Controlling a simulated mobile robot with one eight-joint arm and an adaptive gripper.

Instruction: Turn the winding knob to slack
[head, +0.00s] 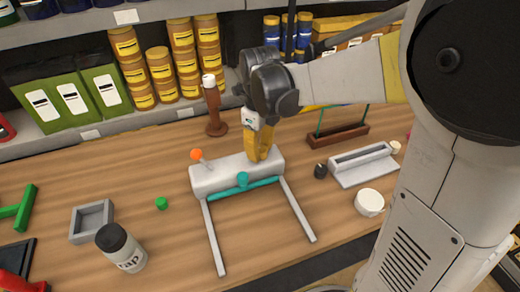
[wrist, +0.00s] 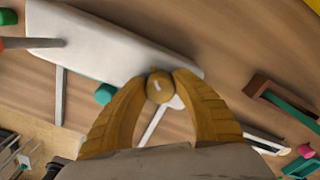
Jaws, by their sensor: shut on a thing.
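The device is a pale grey box (head: 222,176) on the wooden table, with an orange-tipped lever (head: 197,155) on its left end. A teal bar with a round teal piece (head: 242,180) runs along its front. My gripper (head: 260,152) reaches down onto the right end of the box. In the head view the knob is hidden by my fingers.
Two grey rails (head: 297,210) extend from the box towards the front. A grey slotted block (head: 361,165), a dark knob (head: 320,171) and a white round piece (head: 369,202) stand right. A labelled bottle (head: 121,248) and square tray (head: 91,221) are left. A brown post (head: 212,105) stands behind.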

